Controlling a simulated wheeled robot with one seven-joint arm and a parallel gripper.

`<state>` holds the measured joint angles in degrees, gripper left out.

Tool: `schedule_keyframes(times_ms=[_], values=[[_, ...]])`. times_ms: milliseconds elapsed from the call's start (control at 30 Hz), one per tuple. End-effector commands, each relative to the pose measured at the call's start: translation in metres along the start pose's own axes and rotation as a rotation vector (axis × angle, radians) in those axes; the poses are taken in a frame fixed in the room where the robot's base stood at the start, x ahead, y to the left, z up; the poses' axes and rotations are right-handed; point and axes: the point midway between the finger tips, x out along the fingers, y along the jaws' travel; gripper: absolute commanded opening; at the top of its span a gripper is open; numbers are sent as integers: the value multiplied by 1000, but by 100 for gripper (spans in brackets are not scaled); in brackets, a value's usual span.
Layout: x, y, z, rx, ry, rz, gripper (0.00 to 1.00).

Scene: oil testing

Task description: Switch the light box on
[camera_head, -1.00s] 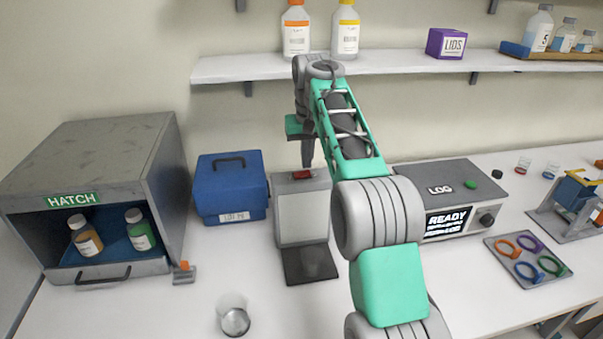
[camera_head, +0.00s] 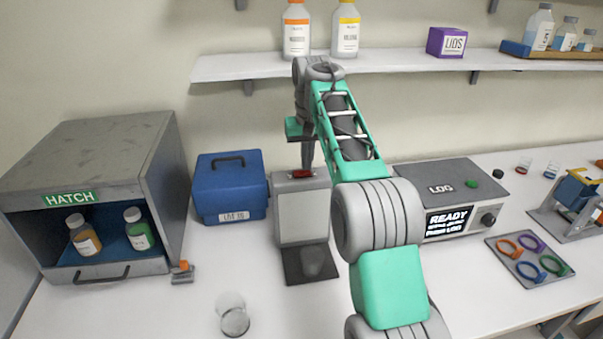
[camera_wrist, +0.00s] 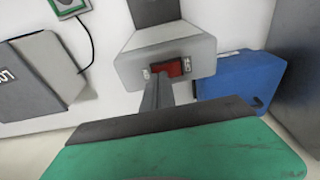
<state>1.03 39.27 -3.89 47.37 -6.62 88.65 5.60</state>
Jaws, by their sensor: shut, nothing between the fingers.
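The light box (camera_head: 302,215) is a grey case with a pale front panel, standing on the bench left of my arm. The panel looks dull, with no clear glow. A red rocker switch (camera_head: 301,174) sits on its top; it also shows in the wrist view (camera_wrist: 176,67), between small white marks. My gripper (camera_head: 308,167) is shut and empty, pointing down at the switch. In the wrist view its narrow fingertips (camera_wrist: 158,80) overlap the left part of the switch. Whether they touch it or hover just above cannot be told.
A blue case (camera_head: 231,190) stands close left of the light box, and the hatch (camera_head: 95,200) with two bottles is further left. A grey LOG device (camera_head: 450,195) is to the right. A clear glass (camera_head: 233,315) stands in front. A shelf (camera_head: 400,64) runs above.

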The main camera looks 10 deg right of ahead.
Motion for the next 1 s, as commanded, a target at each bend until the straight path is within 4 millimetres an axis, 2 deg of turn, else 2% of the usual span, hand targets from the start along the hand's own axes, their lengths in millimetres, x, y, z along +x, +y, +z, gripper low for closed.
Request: schedule_keyframes(times_ms=[500,1000], values=[[4,0,1,0,0,0,0],[-42,0,-6,0,1,0,0]])
